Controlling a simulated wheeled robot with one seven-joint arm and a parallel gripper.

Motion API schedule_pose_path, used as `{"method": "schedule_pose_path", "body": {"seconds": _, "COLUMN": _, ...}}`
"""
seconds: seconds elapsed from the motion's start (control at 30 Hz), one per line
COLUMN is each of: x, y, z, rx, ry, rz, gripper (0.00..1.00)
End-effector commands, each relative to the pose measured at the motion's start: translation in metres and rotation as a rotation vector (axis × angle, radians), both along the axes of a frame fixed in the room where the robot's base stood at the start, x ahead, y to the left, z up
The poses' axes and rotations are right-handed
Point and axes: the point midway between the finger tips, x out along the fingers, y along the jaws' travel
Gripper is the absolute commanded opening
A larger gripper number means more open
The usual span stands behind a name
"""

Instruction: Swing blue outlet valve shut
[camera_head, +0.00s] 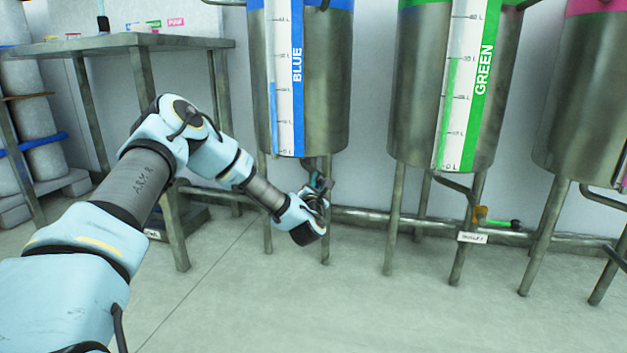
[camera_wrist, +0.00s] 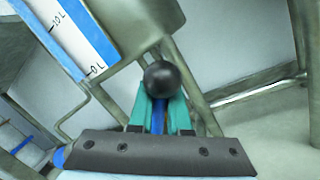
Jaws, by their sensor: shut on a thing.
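The blue outlet valve's handle shows in the wrist view as a blue lever (camera_wrist: 159,116) with a black ball knob (camera_wrist: 164,78) at its end. My gripper (camera_wrist: 160,108) has its two teal fingers shut on the lever, one on each side, just short of the knob. In the head view my gripper (camera_head: 318,185) is under the steel tank marked BLUE (camera_head: 325,85), beside its legs. There my wrist hides most of the valve, so I cannot tell the lever's angle to the pipe.
The GREEN tank (camera_head: 408,90) stands to the right, with a green-handled valve (camera_head: 499,223) and a label (camera_head: 472,237) on the low pipe (camera_head: 375,218). A steel table (camera_head: 140,42) stands at the left. Tank legs stand close to my gripper. The floor in front is clear.

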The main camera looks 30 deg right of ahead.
Motion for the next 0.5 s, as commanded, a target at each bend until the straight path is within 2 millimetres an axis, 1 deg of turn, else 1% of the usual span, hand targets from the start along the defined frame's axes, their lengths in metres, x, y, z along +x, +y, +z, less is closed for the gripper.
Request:
{"method": "schedule_pose_path", "body": {"seconds": 0.03, "x": -0.003, "y": -0.006, "z": 0.005, "rx": 0.025, "ry": -0.042, "rz": -0.006, "gripper": 0.00}}
{"method": "schedule_pose_path", "body": {"seconds": 0.5, "x": -0.018, "y": -0.021, "z": -0.017, "rx": 0.351, "ry": -0.343, "rz": -0.008, "gripper": 0.00}}
